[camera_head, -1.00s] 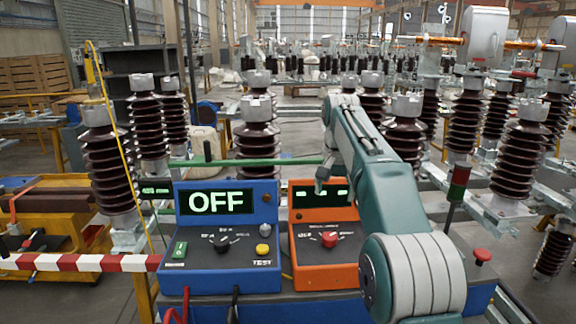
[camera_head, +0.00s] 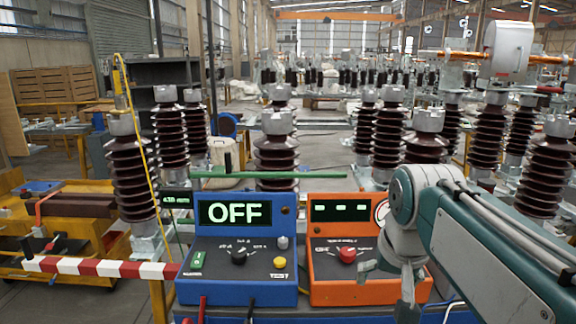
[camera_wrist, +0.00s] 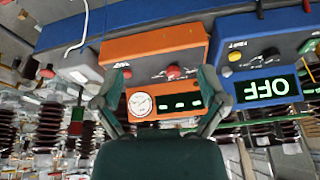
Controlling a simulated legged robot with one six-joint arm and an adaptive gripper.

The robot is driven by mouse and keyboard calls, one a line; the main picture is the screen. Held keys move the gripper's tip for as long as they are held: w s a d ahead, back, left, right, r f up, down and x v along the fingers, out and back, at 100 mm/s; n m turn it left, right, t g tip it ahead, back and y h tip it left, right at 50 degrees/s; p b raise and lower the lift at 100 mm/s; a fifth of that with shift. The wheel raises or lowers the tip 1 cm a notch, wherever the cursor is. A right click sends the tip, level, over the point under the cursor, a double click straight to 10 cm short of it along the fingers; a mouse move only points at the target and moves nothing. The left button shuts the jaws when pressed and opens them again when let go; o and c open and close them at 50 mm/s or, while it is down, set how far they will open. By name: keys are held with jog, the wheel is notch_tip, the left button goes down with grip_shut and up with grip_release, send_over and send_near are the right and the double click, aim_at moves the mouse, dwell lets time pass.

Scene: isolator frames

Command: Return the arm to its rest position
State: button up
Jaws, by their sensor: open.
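My arm comes in from the right edge in the head view and bends down at the wrist. My gripper (camera_head: 386,286) hangs in front of the right part of the orange box (camera_head: 325,290), pointing down. In the wrist view my gripper (camera_wrist: 163,74) shows two spread fingers with nothing between them, and the orange box (camera_wrist: 150,48) lies beyond, upside down. The blue box (camera_head: 237,290) stands left of the orange one and its screen reads OFF. It also shows in the wrist view (camera_wrist: 255,60). I cannot tell the exact gap between fingers and orange box.
A green rod (camera_head: 270,175) crosses behind the boxes. A red-and-white barrier (camera_head: 100,268) and yellow equipment (camera_head: 60,240) are on the left. Several brown ribbed insulators (camera_head: 276,160) stand behind the boxes and to the right.

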jog(key=s+f+n+t, duration=0.1)
jog(key=s+f, duration=0.9)
jog(key=s, duration=0.2)
jog(key=shift+n+t, duration=0.3)
jog(key=shift+n, duration=0.1)
jog(key=shift+s, duration=0.1)
dwell(0.9)
